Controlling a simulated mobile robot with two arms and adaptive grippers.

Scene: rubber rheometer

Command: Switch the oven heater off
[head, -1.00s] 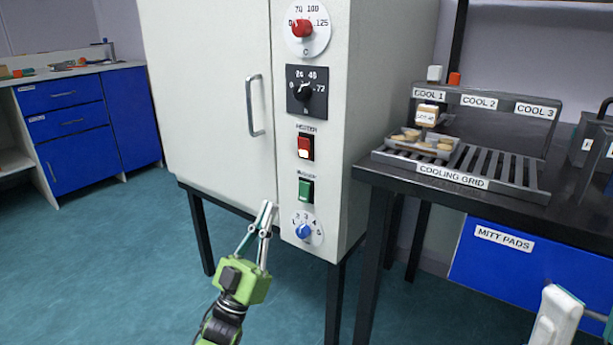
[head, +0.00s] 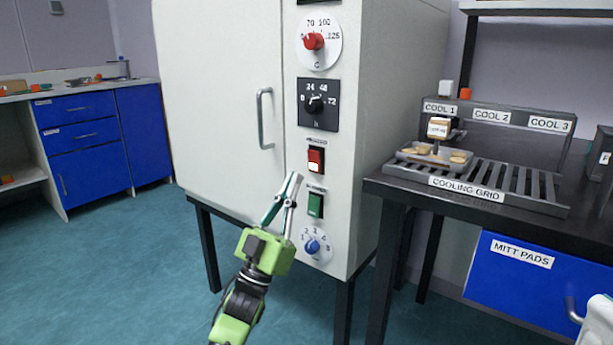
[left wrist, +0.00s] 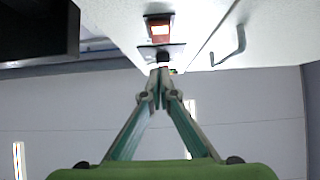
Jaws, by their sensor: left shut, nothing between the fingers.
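The heater switch (head: 316,160) is a red rocker with a bright lower part, on the oven's front panel in the head view. It also shows at the top of the left wrist view (left wrist: 159,28). Its label above is too blurred to read. My left gripper (head: 297,176) is shut and empty, pointing up. Its tips are just below and left of the red rocker in the head view, partly over the panel beside the green switch (head: 315,205). I cannot tell whether they touch the panel. My right gripper is not recognisable in view.
Above the switch are a black timer knob (head: 315,104) and a red temperature knob (head: 313,41). A blue knob (head: 312,246) is below. The oven door handle (head: 263,118) is to the left. A black table with a cooling grid (head: 530,190) stands to the right.

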